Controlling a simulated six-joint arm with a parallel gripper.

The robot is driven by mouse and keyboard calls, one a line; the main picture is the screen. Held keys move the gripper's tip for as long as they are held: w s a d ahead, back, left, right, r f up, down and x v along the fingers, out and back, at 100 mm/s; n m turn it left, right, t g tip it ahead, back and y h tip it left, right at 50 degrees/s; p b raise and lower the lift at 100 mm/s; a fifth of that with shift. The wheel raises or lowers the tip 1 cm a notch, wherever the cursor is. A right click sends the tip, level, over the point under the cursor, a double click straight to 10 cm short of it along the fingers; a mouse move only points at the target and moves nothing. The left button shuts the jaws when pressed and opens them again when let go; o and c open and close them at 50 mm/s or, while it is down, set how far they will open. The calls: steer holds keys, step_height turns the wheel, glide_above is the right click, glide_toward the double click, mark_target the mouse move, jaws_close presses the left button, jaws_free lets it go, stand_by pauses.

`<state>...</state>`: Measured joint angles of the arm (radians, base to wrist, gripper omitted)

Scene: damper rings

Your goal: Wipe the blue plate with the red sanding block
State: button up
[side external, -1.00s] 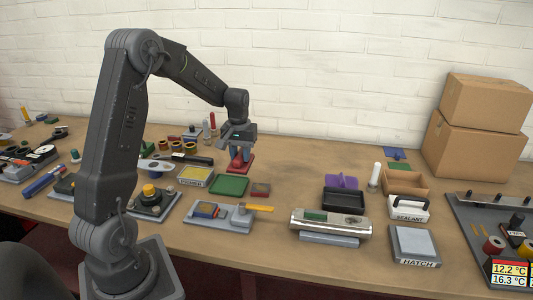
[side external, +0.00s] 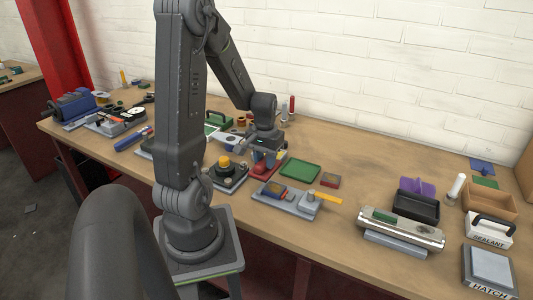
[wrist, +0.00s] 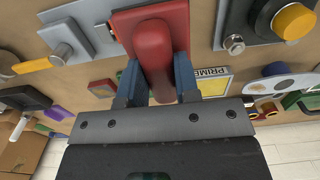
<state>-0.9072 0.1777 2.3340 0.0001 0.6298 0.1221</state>
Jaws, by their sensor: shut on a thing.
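My gripper (side external: 266,152) is shut on the red sanding block (side external: 260,171), with its fingers on either side of the block's rounded handle. The red block fills the upper middle of the wrist view (wrist: 152,42), handle toward me. Whether its underside touches anything is hidden. Another flat blue piece (side external: 481,166) lies at the far right back; I cannot tell which is the task's plate.
A yellow-knobbed device (side external: 229,170) stands close on the left. The PRIMER tray (wrist: 214,82) is beside the block. Bare table (side external: 365,180) shows farther right.

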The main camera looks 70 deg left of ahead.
mark_target(266, 174)
step_height(266, 174, down, 5)
steer(key=shift+f, duration=0.1)
steer(key=shift+w+d+f, duration=0.15)
steer(key=shift+w+f, duration=0.05)
steer(key=shift+w, duration=0.05)
steer(key=shift+w+d, duration=1.9)
steer(key=shift+c, duration=0.3)
steer(key=shift+s+a, duration=2.15)
steer(key=shift+d+r, duration=0.1)
steer(key=shift+r, duration=4)
